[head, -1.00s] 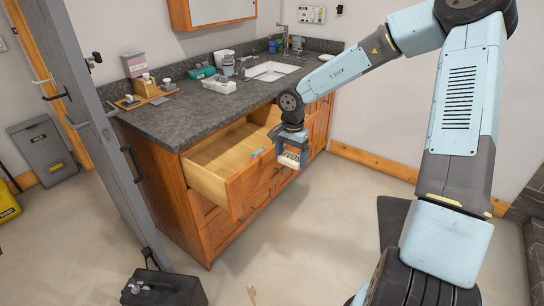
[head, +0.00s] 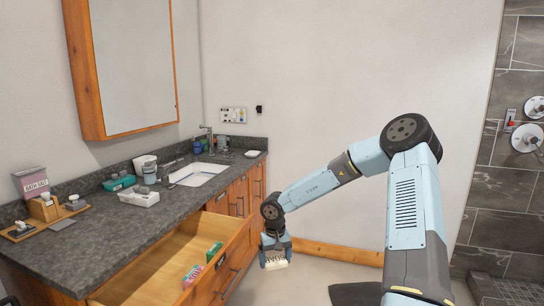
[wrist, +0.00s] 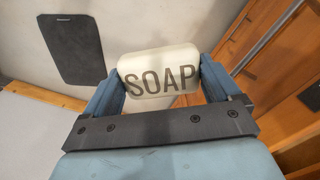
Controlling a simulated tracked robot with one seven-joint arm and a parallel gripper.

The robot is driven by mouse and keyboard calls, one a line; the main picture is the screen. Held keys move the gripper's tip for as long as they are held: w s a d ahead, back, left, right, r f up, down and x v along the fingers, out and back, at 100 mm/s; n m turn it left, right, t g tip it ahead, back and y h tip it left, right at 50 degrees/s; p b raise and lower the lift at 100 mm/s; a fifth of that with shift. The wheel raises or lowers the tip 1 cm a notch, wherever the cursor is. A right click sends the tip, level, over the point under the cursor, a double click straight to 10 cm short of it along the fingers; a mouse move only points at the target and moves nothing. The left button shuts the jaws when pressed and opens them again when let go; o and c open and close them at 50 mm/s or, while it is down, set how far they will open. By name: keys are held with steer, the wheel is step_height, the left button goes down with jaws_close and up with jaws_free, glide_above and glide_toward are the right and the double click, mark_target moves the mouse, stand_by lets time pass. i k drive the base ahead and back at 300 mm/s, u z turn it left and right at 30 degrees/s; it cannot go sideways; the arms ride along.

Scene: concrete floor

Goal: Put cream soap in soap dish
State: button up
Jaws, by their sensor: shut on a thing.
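The cream soap (head: 276,264) is a pale bar held in my gripper (head: 275,252), in front of the vanity and right of the open drawer. In the wrist view the soap (wrist: 160,79), marked SOAP, sits between the two blue fingers of my gripper (wrist: 160,85), which are shut on its ends. A small white dish (head: 252,154), possibly the soap dish, lies at the far right end of the dark counter. It is too small to see whether anything is in it. My gripper is well below and in front of it.
The open wooden drawer (head: 165,270) juts out left of my gripper, with a green box (head: 214,251) and a pink-and-white box (head: 193,275) inside. The counter (head: 120,225) carries a sink (head: 198,173), a white tray (head: 139,197) and a teal box (head: 119,183).

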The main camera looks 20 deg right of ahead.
mark_target(254, 154)
steer(key=z, duration=0.2)
steer(key=i, duration=1)
steer(key=z, duration=0.55)
steer(key=i, duration=1.85)
steer(key=u, duration=0.2)
